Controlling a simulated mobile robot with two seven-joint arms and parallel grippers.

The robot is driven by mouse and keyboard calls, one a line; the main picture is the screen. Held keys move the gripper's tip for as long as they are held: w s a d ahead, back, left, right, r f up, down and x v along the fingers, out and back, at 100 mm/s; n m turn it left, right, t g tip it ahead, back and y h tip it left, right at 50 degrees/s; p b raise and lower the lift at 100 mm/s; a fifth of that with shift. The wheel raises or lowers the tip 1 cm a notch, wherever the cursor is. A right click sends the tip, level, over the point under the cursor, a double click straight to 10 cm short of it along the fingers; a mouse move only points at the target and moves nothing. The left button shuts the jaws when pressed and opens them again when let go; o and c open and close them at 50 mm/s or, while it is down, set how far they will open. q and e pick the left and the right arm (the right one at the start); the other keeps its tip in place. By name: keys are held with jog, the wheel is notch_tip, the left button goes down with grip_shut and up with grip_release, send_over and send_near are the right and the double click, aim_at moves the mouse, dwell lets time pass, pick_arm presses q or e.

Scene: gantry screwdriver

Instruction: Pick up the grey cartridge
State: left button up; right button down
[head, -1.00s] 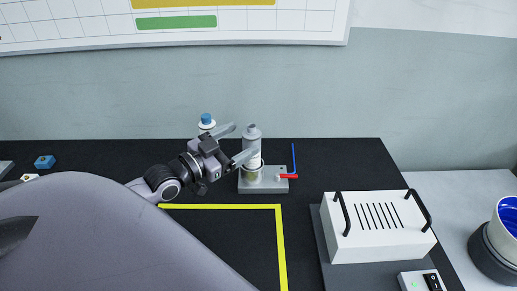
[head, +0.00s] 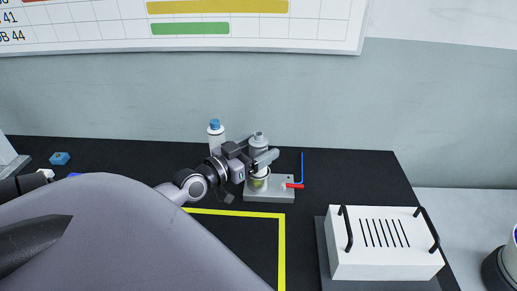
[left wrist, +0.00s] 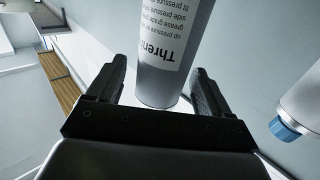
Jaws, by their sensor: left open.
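The grey cartridge (head: 258,142) stands upright in a small grey holder (head: 283,195) on the black bench. It is a grey cylinder with a white printed label, and it fills the middle of the left wrist view (left wrist: 168,75). My left gripper (head: 263,152) is open at the cartridge, coming in from the left. In the left wrist view one finger is on each side of the cartridge, with a gap showing on the left side. The gripper hides the middle of the cartridge in the head view. My right gripper is not in view.
A white bottle with a blue cap (head: 215,128) stands close behind my left gripper. The holder has a red handle (head: 294,186), with a thin blue rod (head: 302,168) beside it. A white slotted box (head: 384,243) stands front right. Yellow tape (head: 282,245) marks the bench.

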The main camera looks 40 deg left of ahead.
pick_arm(q)
jog(key=shift+w+d, duration=0.1)
jog(key=shift+w, duration=1)
jog(key=c, duration=1.3)
jog(key=shift+c, duration=0.3)
jog(key=shift+r, duration=0.15)
